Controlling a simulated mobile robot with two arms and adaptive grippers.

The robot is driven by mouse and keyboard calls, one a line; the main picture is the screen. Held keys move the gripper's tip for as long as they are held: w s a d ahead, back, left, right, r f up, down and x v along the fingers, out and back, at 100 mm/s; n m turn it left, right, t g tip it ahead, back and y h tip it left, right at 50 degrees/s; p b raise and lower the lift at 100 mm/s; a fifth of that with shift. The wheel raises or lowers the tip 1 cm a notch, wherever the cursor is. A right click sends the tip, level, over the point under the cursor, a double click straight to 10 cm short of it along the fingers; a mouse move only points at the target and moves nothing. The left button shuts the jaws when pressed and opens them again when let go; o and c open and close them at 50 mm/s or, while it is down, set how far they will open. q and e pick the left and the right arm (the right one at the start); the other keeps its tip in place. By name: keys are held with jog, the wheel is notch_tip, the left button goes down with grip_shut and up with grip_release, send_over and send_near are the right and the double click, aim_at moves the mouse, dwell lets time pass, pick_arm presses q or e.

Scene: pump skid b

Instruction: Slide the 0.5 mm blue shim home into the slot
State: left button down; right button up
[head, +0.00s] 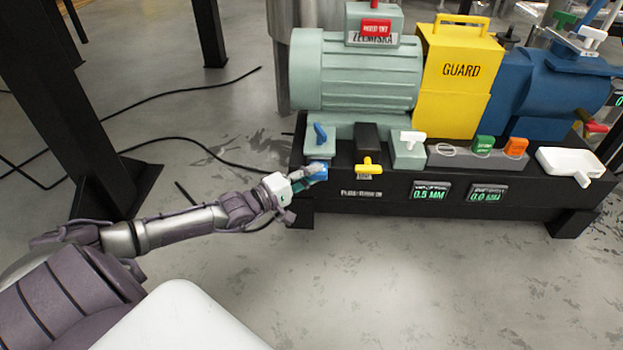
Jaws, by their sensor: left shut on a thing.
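The gripper's fingers cover part of the shim. The slot is hidden, so I cannot tell how deep the shim sits in it. My right gripper is not in view.
A yellow-handled piece (369,164) and a white-handled block (408,147) stand to the right on the black skid base (345,205). Further right are a grey rack (455,157) with green and orange pieces and a white tray (577,165). One display (430,192) reads 0.5 MM.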

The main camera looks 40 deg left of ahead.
pick_arm(q)
jog(key=shift+w+a+b, duration=0.2)
jog(key=shift+w+b, duration=0.1)
jog(key=c, duration=1)
grip_release()
jog(key=shift+s, duration=0.15)
jog(key=shift+s+a, duration=0.15)
jog(key=shift+s, duration=0.15)
jog(key=v, duration=1.1)
